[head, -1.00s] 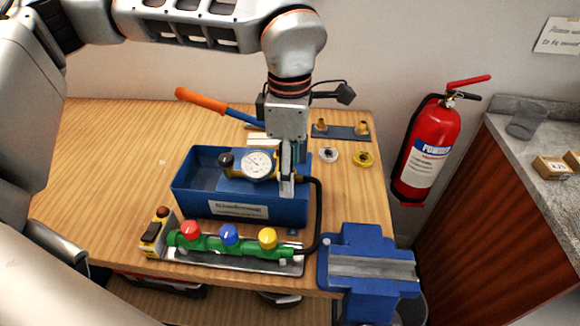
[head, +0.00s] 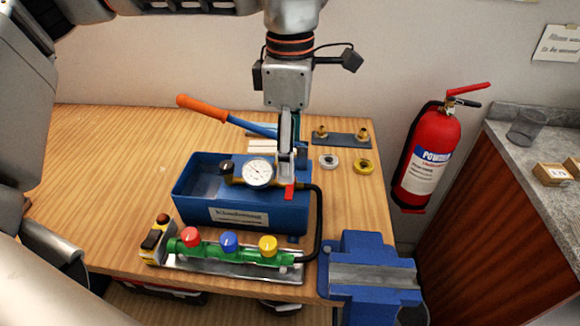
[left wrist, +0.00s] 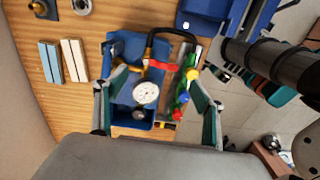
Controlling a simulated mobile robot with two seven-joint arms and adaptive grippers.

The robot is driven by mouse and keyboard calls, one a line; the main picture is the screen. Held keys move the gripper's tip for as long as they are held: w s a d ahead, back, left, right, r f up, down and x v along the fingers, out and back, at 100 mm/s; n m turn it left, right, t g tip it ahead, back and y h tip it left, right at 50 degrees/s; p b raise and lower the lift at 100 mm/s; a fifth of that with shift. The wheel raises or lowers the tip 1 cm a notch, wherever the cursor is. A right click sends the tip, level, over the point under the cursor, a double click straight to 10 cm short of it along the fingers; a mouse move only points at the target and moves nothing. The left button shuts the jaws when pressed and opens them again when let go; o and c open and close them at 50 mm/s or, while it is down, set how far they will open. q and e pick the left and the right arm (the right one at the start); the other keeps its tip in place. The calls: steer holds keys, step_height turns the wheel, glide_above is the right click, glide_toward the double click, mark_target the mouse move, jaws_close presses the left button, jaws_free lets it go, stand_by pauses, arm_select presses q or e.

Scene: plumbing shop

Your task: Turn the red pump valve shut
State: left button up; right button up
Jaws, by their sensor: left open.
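The red pump valve (head: 289,192) is a small red lever on the brass fitting of the blue test pump (head: 290,215), beside the round gauge (head: 258,172). In the left wrist view the red lever (left wrist: 162,66) lies across the black hose end of the pump, between my spread fingers. My left gripper (head: 287,170) points down just above and behind the valve, open and empty. In the left wrist view its fingers (left wrist: 155,70) stand wide apart on both sides of the pump. I cannot tell whether a finger touches the lever. My right gripper is not in view.
A green manifold (head: 210,244) with red, blue and yellow knobs stands in front of the pump. A blue vise (head: 365,248) is at the front right corner. The orange pump handle (head: 203,106) sticks up at the back left. The table's left side is clear.

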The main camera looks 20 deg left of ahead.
arm_select(q)
step_height(320, 180, up, 5)
steer(key=shift+r, duration=0.2)
stand_by(0.6)
